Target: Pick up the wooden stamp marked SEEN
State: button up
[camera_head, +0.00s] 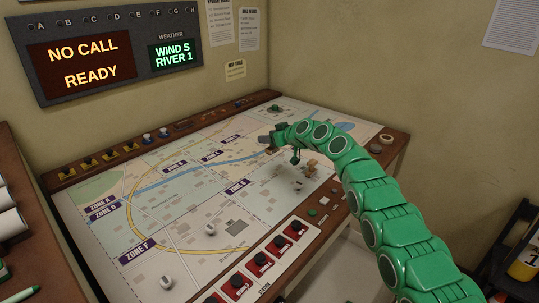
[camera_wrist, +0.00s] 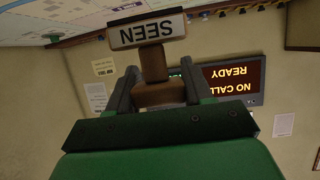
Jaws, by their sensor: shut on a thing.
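The wooden stamp (camera_wrist: 153,63) fills the middle of the wrist view, its white label reading SEEN upside down on a dark-edged block. My gripper (camera_wrist: 158,82) is shut on its wooden handle, with one dark finger on each side. In the head view my gripper (camera_head: 268,142) is at the end of my green arm, over the far right part of the map table. The stamp is too small there to tell apart from the fingers. I cannot tell its exact height over the map.
The map table (camera_head: 205,182) lies below, with small pieces such as a wooden one (camera_head: 310,167) near my arm. Red switches (camera_head: 260,262) line its front edge. A display board (camera_head: 110,50) reading NO CALL READY hangs behind. The map's middle is mostly clear.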

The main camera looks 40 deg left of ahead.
notch_tip(320, 180, up, 12)
jog(key=shift+r, duration=0.15)
